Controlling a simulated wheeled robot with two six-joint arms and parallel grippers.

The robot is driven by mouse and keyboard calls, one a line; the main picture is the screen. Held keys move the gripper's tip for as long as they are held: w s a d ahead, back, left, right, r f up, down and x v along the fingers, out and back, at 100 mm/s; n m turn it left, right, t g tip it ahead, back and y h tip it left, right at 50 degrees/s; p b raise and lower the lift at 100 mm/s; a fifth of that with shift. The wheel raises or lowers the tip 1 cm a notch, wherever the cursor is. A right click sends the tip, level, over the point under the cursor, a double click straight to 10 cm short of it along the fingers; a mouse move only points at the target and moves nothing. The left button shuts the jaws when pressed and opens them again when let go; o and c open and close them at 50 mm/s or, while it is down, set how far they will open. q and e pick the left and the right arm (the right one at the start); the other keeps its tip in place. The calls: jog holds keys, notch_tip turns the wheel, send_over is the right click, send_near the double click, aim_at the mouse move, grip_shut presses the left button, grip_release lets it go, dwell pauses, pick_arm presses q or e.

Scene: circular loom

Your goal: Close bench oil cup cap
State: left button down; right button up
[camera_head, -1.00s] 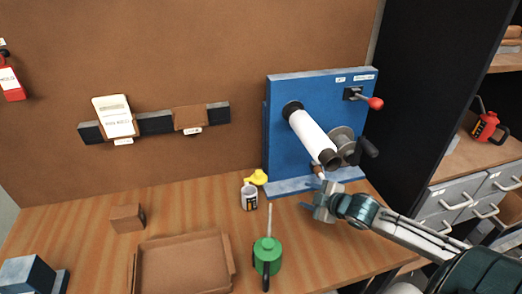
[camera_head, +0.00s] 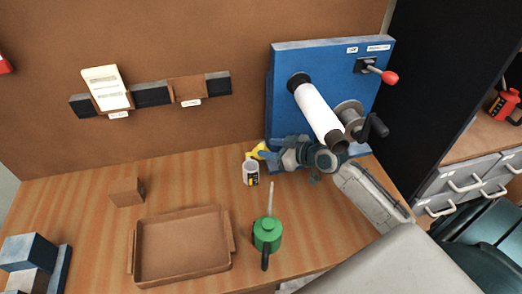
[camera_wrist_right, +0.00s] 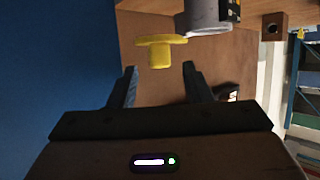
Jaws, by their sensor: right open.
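The oil cup (camera_head: 250,175) is a small white cup with a dark and yellow label, standing on the bench. Its yellow cap (camera_head: 258,149) is beside the cup's top at the back, off the opening. In the wrist view the cap (camera_wrist_right: 160,50) is a yellow disc with a stub, close to the cup (camera_wrist_right: 208,14). My right gripper (camera_head: 266,154) is at the cap's right. In the wrist view the open fingers (camera_wrist_right: 160,84) point at the cap, which lies just beyond the tips and between their lines. Nothing is held. My left gripper is not in view.
A blue machine panel (camera_head: 287,95) with a white roller (camera_head: 318,110) and crank stands close behind and above my right arm. A green oil can (camera_head: 268,236), a brown tray (camera_head: 182,270) and a brown block (camera_head: 127,192) are on the bench.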

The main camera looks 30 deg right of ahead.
aim_at(264, 147)
jog(key=shift+b+x, duration=0.6)
jog(key=shift+x, duration=1.5)
grip_shut()
